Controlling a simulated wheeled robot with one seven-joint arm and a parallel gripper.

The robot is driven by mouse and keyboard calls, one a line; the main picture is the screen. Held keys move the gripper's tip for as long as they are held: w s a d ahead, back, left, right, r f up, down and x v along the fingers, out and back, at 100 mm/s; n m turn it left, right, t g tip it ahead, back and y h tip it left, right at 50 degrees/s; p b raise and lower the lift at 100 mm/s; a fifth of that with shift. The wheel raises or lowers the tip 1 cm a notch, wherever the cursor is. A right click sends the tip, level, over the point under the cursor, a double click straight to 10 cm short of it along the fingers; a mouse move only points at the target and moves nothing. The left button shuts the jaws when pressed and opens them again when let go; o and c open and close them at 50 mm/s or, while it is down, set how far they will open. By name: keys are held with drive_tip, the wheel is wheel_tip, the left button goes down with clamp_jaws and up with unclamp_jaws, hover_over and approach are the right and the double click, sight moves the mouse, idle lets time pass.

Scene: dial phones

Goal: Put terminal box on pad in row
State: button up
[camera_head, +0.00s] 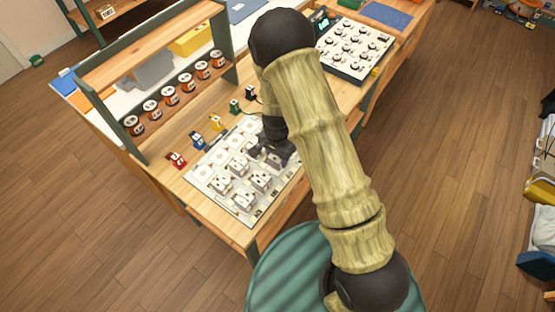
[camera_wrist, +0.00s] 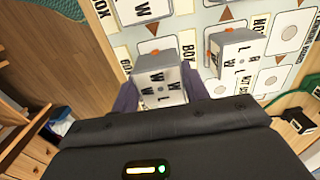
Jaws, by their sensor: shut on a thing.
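My gripper (camera_wrist: 160,92) is shut on a white terminal box (camera_wrist: 160,72) marked with dark letters, one finger on each side of it. The held box is over or on the printed board; I cannot tell whether it touches. Another white box (camera_wrist: 237,52) with an orange part stands to its right, and a third (camera_wrist: 140,10) is above it in the wrist view. In the head view my gripper (camera_head: 274,155) is low over the far right part of the board (camera_head: 200,172), and its arm hides some of it. Several white boxes (camera_head: 221,184) stand on the board. Bare pads with circles (camera_wrist: 289,33) show at right.
Red (camera_head: 176,159), blue (camera_head: 197,140), yellow and green small parts line the board's left edge. A rack (camera_head: 140,75) with several round jars stands behind. A dial panel (camera_head: 355,47) sits at the far right. A green cable (camera_wrist: 285,95) and black plug (camera_wrist: 298,121) lie nearby.

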drive_tip(key=shift+f, duration=1.15)
drive_tip(key=shift+f, duration=0.2)
drive_tip(key=o, duration=1.1)
drive_tip(key=shift+r, duration=0.1)
wheel_tip(320, 180, up, 11)
drive_tip(key=shift+f+b, duration=0.1)
drive_tip(key=shift+b, duration=0.65)
drive_tip(key=shift+r, duration=0.7)
